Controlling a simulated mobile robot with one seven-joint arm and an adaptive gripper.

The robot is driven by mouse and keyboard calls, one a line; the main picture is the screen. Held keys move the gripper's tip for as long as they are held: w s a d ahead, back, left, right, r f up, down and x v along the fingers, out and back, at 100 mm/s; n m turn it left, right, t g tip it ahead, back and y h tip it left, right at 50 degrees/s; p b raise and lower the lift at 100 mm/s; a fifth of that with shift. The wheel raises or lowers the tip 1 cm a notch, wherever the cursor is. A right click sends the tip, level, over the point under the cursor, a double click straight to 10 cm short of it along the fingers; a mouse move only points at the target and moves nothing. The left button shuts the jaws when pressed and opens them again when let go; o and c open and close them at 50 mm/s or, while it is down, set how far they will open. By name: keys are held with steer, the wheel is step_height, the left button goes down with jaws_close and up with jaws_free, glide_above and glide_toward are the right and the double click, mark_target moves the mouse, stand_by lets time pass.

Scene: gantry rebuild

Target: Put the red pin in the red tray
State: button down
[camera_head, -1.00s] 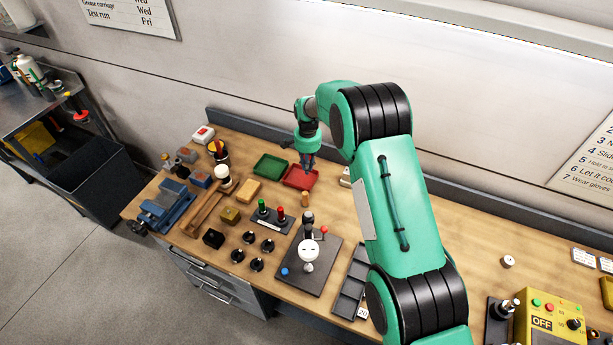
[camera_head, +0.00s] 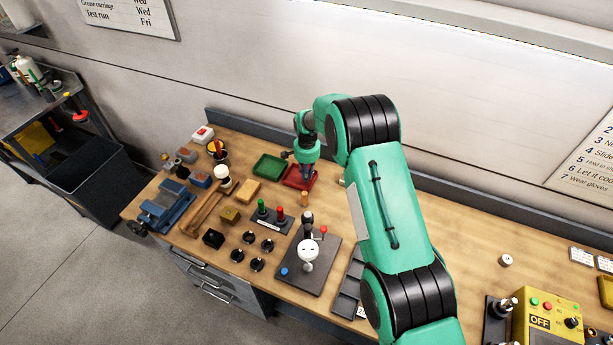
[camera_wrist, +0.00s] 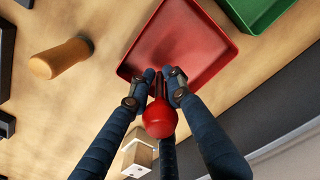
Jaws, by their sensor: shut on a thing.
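The red pin (camera_wrist: 159,118), with a round glossy red head, is gripped between the fingertips of my gripper (camera_wrist: 160,84) in the wrist view. My gripper is at the red tray (camera_wrist: 183,45), with the fingertips over the tray's near edge in that view. In the head view my gripper (camera_head: 306,175) is at the red tray (camera_head: 292,184) and covers part of it. The pin cannot be made out there. I cannot tell whether the pin touches the tray.
A green tray (camera_head: 269,166) stands just left of the red tray. A wooden peg (camera_head: 304,199) stands in front of it.

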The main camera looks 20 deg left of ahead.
steer(key=shift+f, duration=0.3)
steer(key=shift+f, duration=0.1)
steer(key=c, duration=1.6)
jaws_free()
steer(key=shift+r+b, duration=0.7)
steer(key=shift+r, duration=5.4)
